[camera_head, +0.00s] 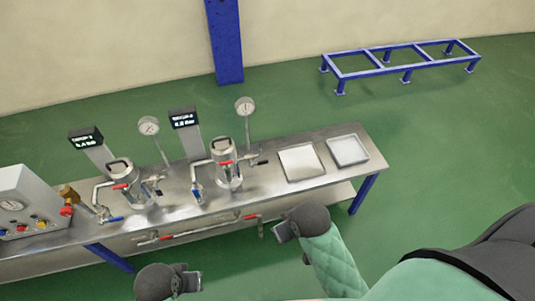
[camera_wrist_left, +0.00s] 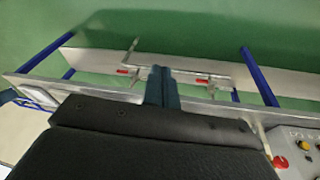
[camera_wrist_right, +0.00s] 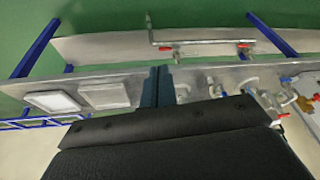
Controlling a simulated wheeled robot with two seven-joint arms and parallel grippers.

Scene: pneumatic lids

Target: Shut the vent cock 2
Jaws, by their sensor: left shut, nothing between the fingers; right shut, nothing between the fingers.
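Two metal vessels with clamped lids stand on the bench; the right one (camera_head: 227,168) is beside the second display (camera_head: 184,118). A low pipe along the bench front carries two red-handled cocks, the right one (camera_head: 250,217) below the second vessel and the left one (camera_head: 166,237) further left. Both red handles look roughly in line with the pipe. No label shows which is vent cock 2. The right cock also shows in the right wrist view (camera_wrist_right: 165,49). My right gripper (camera_head: 279,233) is shut and empty, near the right cock. My left gripper (camera_head: 194,281) is shut and empty, in front of the bench.
Two flat trays (camera_head: 348,151) lie on the bench's right end. Gauges (camera_head: 245,106) stand behind the vessels. Blue-handled valves (camera_head: 197,190) sit by the vessels. A grey control box (camera_head: 28,203) is at the left. A blue frame (camera_head: 402,70) stands on the floor behind.

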